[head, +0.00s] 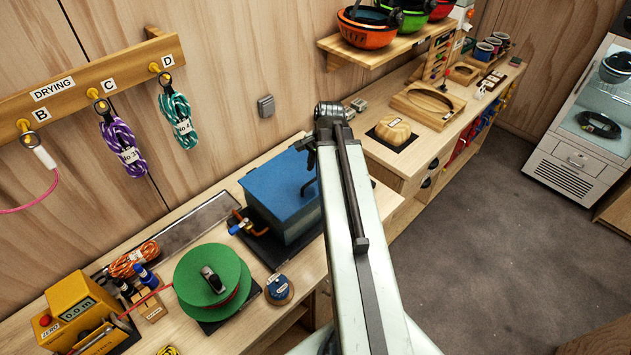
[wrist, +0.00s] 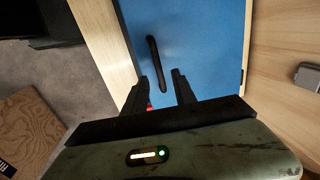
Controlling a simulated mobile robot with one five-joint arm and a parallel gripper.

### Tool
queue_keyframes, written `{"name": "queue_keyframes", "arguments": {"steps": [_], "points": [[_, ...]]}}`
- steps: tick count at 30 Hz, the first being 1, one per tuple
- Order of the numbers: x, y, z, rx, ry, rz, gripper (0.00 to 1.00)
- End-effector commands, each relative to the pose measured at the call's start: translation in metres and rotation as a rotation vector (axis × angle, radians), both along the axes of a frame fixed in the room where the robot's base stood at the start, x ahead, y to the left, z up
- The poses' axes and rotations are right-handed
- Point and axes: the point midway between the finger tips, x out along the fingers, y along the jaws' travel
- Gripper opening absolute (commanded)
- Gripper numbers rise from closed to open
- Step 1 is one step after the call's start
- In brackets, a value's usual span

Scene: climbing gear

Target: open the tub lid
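A dark bar handle (head: 309,187) stands near the lid's right side. In the wrist view the blue lid (wrist: 205,45) fills the middle, with the black handle (wrist: 153,62) on it. My gripper (wrist: 160,75) is open, its two black fingers apart on either side of the handle's near end. I cannot tell whether they touch it. In the head view my gripper (head: 309,158) is mostly hidden by my arm, above the lid's far right part.
A copper pipe with a blue tap (head: 240,227) is at the tub's left. A green reel (head: 212,280) and a yellow meter box (head: 80,310) stand further left. Coiled ropes (head: 123,157) hang on the wall rail behind. A wooden hold (head: 392,130) lies to the right.

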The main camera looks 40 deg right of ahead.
Motion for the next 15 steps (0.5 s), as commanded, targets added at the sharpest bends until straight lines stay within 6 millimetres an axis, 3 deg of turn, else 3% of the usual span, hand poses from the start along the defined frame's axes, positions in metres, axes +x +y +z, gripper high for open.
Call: {"name": "queue_keyframes", "arguments": {"steps": [1, 4, 14, 15], "points": [[0.002, 0.0, -0.02, 0.0, 0.0, 0.0, 0.32], [0.005, 0.0, -0.033, 0.0, 0.0, 0.0, 0.32], [0.006, 0.0, -0.034, 0.0, 0.0, -0.002, 0.32], [0.006, 0.0, -0.034, 0.0, 0.0, -0.002, 0.21]]}}
